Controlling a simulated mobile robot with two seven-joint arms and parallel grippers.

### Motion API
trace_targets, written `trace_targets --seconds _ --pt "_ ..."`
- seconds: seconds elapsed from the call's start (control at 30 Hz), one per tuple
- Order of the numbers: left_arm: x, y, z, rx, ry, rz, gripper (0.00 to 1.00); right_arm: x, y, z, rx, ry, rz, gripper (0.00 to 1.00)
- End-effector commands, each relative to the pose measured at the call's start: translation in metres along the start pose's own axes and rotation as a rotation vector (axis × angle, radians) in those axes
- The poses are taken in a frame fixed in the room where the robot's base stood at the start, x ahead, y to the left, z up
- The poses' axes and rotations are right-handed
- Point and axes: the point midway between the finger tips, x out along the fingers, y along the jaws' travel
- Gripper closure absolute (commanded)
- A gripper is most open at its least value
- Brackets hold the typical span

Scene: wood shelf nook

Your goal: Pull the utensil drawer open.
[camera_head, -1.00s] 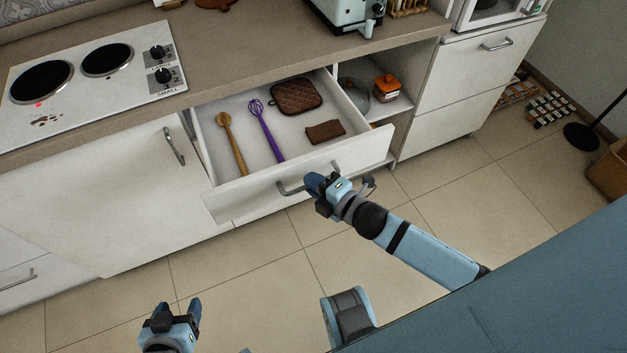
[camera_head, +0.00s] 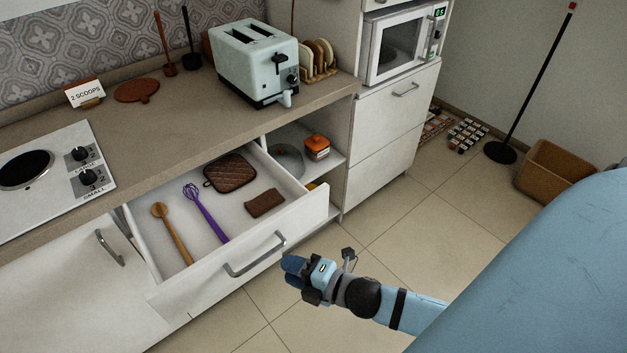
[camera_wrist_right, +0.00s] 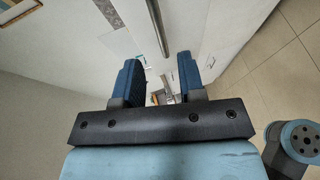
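The utensil drawer (camera_head: 170,300) is pulled out from under the counter, its inside showing. In it lie a wooden spoon (camera_head: 172,233), a purple whisk (camera_head: 206,214), a brown quilted pad (camera_head: 231,173) and a folded brown cloth (camera_head: 265,203). A metal bar handle (camera_head: 255,258) is on its white front. My right gripper (camera_head: 291,268) is just in front of the handle's right part and looks apart from it. In the right wrist view its fingers (camera_wrist_right: 158,75) are spread and empty, with a metal bar (camera_wrist_right: 157,28) beyond them. My left gripper is not in view.
An open shelf right of the drawer holds an orange-lidded jar (camera_head: 317,147) and a glass lid (camera_head: 285,160). A toaster (camera_head: 252,62) and a stove top (camera_head: 45,175) are on the counter. The tiled floor (camera_head: 385,235) before the cabinets is clear.

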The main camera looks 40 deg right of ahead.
Motion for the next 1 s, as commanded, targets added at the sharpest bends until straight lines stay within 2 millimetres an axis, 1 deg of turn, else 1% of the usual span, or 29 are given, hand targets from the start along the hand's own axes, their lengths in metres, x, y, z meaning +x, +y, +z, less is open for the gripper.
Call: trace_targets --seconds 0.03,0.1,0.2,0.33,0.5,1.0 --pt "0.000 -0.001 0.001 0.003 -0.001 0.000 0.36 -0.012 -0.002 0.000 0.001 -0.001 -0.004 0.63" --pt "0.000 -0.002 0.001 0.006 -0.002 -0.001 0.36 -0.024 -0.001 0.000 0.002 -0.001 -0.003 0.63" --pt "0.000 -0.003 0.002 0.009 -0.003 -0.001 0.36 -0.038 -0.001 0.000 0.002 -0.001 -0.002 0.63" --pt "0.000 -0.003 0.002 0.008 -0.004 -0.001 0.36 -0.050 0.000 0.000 0.000 -0.001 -0.001 0.63" --pt "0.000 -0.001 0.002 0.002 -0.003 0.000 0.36 -0.055 0.000 0.000 -0.001 0.000 0.001 0.63" --pt "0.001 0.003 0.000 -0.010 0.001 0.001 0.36 -0.055 0.000 0.000 0.002 -0.001 0.000 0.63"
